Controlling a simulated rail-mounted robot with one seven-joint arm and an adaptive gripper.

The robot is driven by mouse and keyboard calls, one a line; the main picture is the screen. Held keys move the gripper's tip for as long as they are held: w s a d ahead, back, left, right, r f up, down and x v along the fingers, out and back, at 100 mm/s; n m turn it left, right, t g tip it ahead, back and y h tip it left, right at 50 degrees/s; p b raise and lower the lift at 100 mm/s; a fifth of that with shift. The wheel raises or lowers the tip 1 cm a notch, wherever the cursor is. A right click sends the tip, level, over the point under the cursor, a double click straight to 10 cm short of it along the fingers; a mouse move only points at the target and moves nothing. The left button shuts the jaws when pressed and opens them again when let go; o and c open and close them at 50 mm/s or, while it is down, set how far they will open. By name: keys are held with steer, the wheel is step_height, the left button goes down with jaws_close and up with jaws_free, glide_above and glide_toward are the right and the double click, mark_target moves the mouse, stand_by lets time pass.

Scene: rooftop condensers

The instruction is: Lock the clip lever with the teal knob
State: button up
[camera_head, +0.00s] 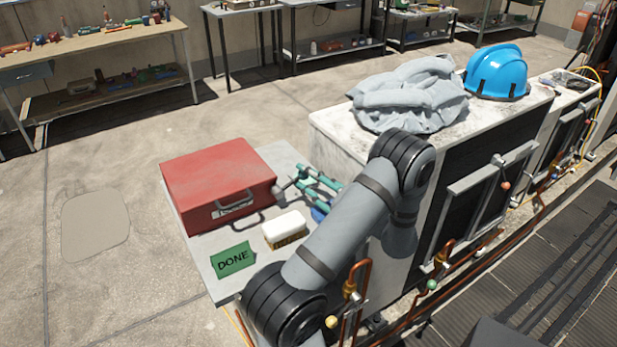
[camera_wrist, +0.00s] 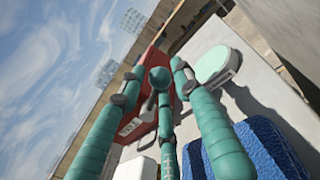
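A small teal knob (camera_head: 431,284) shows in the head view, low in front of the near condenser and right of my arm, among copper pipes. Its lever is too small to tell whether it is locked, and it does not show in the wrist view. My gripper (camera_head: 304,181) has teal fingers with grey joints and hangs above the small side table, left of my arm and well away from the knob. In the wrist view my gripper (camera_wrist: 156,78) has its fingers spread, and I see nothing held between them.
The table (camera_head: 208,266) holds a red toolbox (camera_head: 215,180), a white-topped brush (camera_head: 284,228) and a green DONE card (camera_head: 233,259). A yellow knob (camera_head: 331,321) and a red knob (camera_head: 506,186) are nearby. Grey cloth (camera_head: 410,95) and a blue helmet (camera_head: 497,72) lie atop the condenser.

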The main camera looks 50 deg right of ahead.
jaws_close()
steer(key=shift+d+r, duration=0.1)
steer(key=shift+r, duration=0.05)
stand_by(0.5)
